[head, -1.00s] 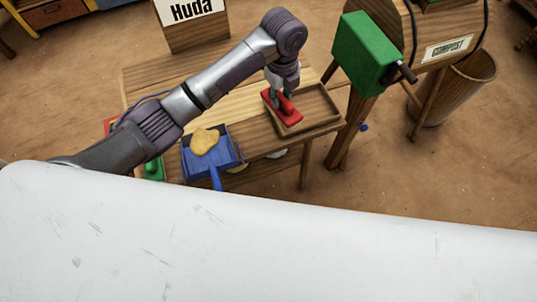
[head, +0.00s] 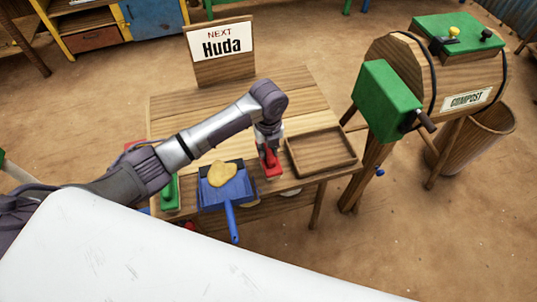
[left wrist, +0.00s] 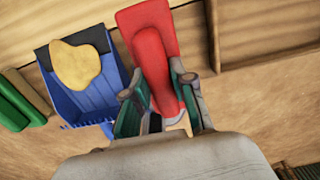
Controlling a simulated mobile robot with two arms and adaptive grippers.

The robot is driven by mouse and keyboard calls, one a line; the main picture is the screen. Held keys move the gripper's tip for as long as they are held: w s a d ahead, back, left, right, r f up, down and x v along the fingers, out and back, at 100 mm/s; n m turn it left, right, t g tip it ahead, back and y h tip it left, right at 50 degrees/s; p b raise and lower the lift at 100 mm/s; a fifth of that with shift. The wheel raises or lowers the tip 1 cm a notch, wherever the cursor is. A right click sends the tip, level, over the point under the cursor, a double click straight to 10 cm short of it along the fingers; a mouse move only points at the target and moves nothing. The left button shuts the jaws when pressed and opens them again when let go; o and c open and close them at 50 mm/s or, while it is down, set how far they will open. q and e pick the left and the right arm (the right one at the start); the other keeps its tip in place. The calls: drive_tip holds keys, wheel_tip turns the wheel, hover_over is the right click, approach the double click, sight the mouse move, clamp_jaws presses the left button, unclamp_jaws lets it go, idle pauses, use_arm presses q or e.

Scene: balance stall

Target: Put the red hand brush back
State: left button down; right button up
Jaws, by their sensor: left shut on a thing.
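The red hand brush (head: 270,166) is held over the wooden table (head: 190,108), between the blue dustpan and the wooden tray. My left gripper (head: 267,150) is shut on it. In the left wrist view the brush (left wrist: 150,42) sits between the two fingers (left wrist: 160,97) and points up the picture. I cannot tell whether the brush touches the table. The blue dustpan (head: 238,190) lies just left of the brush, with a yellowish flat piece (head: 222,173) on it. My right gripper is out of view.
The empty wooden tray (head: 322,152) stands right of the brush. A green object (head: 171,194) lies left of the dustpan. A sign reading "NEXT Huda" (head: 220,45) stands at the back. A compost drum with a green box (head: 386,101) stands to the right.

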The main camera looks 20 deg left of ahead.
use_arm(q)
wheel_tip(320, 180, down, 3)
drive_tip(key=shift+r, duration=0.15)
drive_tip(key=shift+f, duration=0.35)
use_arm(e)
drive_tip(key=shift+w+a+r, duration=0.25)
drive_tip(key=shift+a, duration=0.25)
use_arm(q)
drive_tip(key=shift+f, duration=0.15)
drive_tip(key=c, duration=1)
unclamp_jaws()
drive_tip(key=shift+o, duration=0.2)
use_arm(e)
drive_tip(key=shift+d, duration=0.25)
use_arm(q)
drive_tip(key=shift+r, duration=0.25)
wheel_tip(320, 180, up, 12)
drive_tip(key=shift+f, duration=0.15)
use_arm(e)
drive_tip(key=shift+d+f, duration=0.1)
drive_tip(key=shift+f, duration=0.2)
